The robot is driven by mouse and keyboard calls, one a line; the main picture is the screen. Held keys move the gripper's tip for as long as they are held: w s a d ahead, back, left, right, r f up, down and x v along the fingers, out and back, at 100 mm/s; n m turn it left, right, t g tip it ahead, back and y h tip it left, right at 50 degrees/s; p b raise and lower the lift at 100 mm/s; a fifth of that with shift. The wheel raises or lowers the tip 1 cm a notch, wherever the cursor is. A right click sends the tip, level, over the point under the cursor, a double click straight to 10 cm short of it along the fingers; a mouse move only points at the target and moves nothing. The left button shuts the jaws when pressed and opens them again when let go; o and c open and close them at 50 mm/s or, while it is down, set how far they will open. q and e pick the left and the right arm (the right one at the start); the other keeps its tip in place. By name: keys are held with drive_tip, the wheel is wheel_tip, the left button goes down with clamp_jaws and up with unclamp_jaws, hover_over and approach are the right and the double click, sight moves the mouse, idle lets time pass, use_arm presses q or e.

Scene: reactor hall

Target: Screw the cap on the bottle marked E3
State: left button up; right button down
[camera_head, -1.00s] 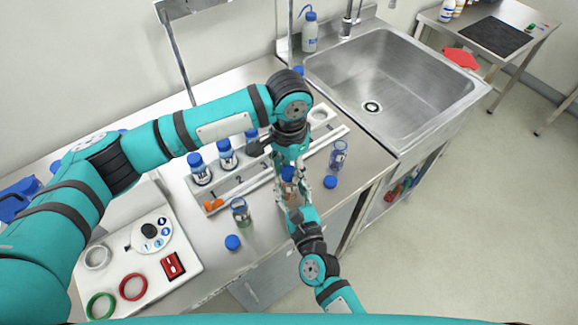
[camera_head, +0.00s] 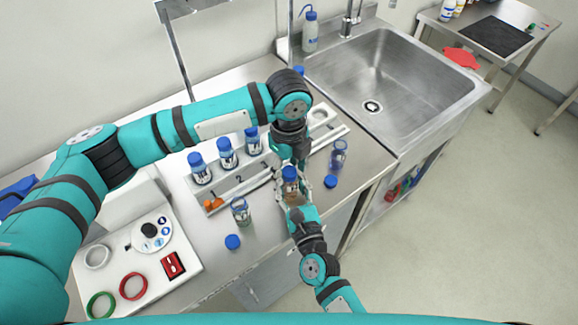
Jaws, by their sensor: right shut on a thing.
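A small bottle (camera_head: 291,188) with a blue cap (camera_head: 290,172) on its top stands upright in my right gripper (camera_head: 293,194), above the bench's front part. The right gripper is shut on the bottle from the front. My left gripper (camera_head: 289,160) is just behind and above the cap, partly hidden; I cannot tell whether its fingers are open or touch the cap. No E3 label is readable. An uncapped bottle (camera_head: 241,212) stands to the left, with a loose blue cap (camera_head: 232,242) near it. Another uncapped bottle (camera_head: 339,153) stands to the right, with a loose blue cap (camera_head: 330,182).
A rack (camera_head: 225,188) holds several blue-capped bottles behind the work spot. A white panel (camera_head: 150,278) with rings and a dial lies at left. A sink (camera_head: 372,106) is at back right. The bench's front edge is close to the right gripper.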

use_arm(q)
drive_tip(key=shift+o, duration=0.6)
drive_tip(key=shift+r, duration=0.1)
wheel_tip(320, 180, up, 12)
use_arm(e)
drive_tip(key=c, duration=0.8)
unclamp_jaws()
